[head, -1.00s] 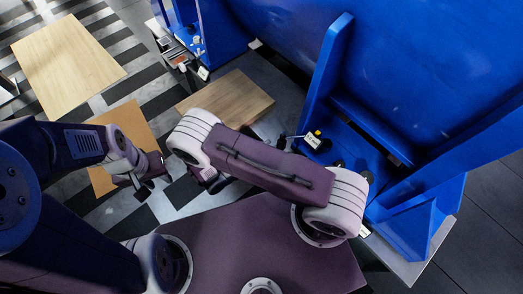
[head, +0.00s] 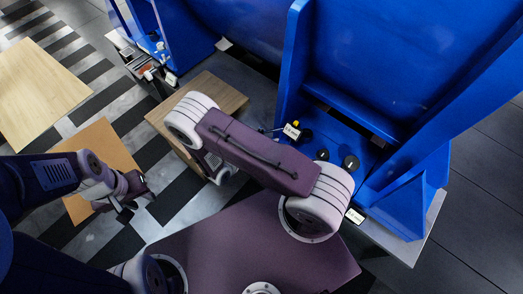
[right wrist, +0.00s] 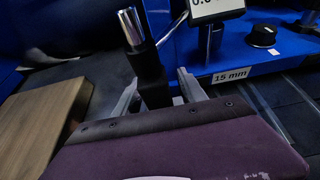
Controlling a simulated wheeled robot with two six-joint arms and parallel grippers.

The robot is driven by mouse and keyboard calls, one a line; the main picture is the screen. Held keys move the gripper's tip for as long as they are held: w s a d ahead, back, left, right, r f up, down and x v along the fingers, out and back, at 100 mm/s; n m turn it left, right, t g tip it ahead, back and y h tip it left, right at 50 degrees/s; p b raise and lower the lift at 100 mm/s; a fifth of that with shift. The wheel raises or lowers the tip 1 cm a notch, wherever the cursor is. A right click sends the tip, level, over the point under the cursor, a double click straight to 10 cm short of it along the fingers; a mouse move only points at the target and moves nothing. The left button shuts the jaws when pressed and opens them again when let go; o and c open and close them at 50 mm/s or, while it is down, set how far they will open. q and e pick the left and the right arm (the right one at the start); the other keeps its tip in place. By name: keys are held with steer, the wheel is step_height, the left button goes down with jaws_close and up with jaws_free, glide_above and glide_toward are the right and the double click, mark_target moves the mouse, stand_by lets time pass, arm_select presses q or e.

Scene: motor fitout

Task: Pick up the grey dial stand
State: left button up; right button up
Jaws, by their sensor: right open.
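The dial stand shows in the right wrist view as a dark grey post (right wrist: 151,78) with a bright metal cylinder on top (right wrist: 131,27). A thin rod runs from it toward a white readout (right wrist: 217,8). My right gripper (right wrist: 158,95) is open, with one finger on each side of the post; I cannot tell whether they touch it. My left gripper (head: 137,207) is open and empty, low at the left.
The blue machine (head: 400,80) rises behind, with black knobs (head: 351,162) on its ledge and a "15 mm" label (right wrist: 231,75). A wooden table top (head: 215,90) is left of the right arm; an orange-brown board (head: 115,145) and a pale table (head: 40,90) lie further left.

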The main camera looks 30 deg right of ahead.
jaws_close()
steer(key=shift+r, duration=0.1)
stand_by(1.2)
